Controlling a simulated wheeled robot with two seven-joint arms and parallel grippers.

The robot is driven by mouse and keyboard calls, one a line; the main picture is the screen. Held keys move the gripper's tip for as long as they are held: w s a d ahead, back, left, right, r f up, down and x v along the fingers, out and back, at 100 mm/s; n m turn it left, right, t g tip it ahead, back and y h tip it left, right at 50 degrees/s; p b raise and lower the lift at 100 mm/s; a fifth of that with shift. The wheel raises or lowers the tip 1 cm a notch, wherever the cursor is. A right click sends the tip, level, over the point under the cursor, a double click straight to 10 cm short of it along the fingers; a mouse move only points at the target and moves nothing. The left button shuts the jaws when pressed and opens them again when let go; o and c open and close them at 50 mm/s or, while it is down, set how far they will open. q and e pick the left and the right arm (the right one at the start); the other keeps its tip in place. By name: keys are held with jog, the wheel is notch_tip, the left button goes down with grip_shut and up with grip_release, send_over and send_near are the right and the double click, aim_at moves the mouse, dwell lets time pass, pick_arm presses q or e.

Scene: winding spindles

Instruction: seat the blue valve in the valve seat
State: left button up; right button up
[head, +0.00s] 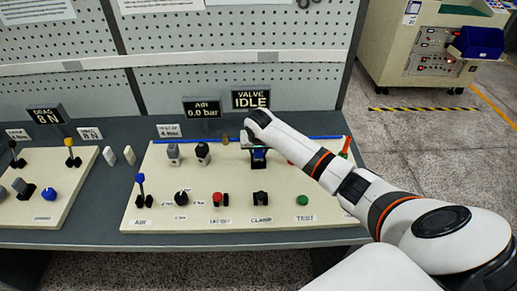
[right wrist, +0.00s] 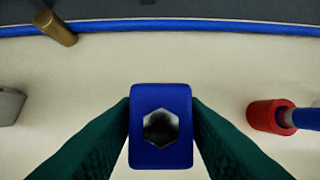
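The blue valve (right wrist: 161,160) is a blue block with a hexagonal hole, seen end-on in the middle of the right wrist view. The two dark green fingers of my right gripper (right wrist: 161,112) press against its left and right sides. In the head view the blue valve (head: 259,155) shows just under my right gripper (head: 259,149), over the back middle of the pale board. A dark piece (head: 260,164) shows directly below it; I cannot tell whether this is the valve seat or whether the valve touches it. My left gripper is out of view.
A brass pin (right wrist: 55,27) stands left of the valve, near a blue strip (right wrist: 200,26) along the board's back. A red ringed part (right wrist: 270,117) stands to the right. Grey and black plugs (head: 203,153) stand left. Front controls include a red button (head: 218,199) and a green button (head: 302,200).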

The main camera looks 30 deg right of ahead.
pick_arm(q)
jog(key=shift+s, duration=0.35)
pick_arm(e)
jog(key=shift+o, duration=1.2)
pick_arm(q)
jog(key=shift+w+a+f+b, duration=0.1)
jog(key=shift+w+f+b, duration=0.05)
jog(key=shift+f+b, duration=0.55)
pick_arm(e)
jog(key=v, duration=1.2)
